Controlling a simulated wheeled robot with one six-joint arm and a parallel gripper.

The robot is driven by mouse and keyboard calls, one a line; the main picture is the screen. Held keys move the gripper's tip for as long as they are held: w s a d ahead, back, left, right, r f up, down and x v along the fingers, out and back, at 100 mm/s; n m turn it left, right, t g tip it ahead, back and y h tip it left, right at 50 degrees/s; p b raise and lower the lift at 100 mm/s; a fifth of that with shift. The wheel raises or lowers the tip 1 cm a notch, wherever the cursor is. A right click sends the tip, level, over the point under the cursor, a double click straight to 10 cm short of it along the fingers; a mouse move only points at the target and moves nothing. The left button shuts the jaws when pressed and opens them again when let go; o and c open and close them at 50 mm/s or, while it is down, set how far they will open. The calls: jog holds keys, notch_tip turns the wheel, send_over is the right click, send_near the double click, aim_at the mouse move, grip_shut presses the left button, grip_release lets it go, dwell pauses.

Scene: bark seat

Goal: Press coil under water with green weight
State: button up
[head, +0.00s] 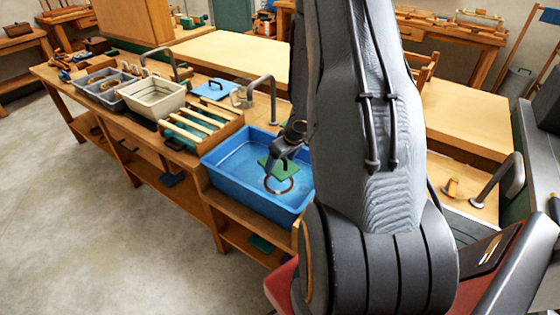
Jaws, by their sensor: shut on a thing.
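A blue basin (222,173) of water stands at the right end of the long bench. A brown ring-shaped coil (279,190) shows inside it. A flat green weight (265,163) is over the basin, just behind the coil in the picture. My gripper (284,163) reaches down into the basin area and is shut on the green weight. The weight partly covers the far side of the coil. I cannot tell whether the weight touches the coil. My arm hides the right part of the basin.
A rack with pale wooden slats (192,127) stands left of the basin. A cream tub (152,97) and a grey divided tray (103,84) are farther left. A blue lidded item (213,90) lies behind the rack. The floor (80,220) at left is clear.

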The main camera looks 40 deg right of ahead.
jog(key=shift+f+b, duration=6)
jog(key=shift+f, duration=1)
jog(key=o, duration=1.6)
jog(key=shift+s, duration=0.1)
jog(key=shift+o, duration=0.4)
notch_tip(320, 180, up, 17)
jog(key=p, duration=2.2)
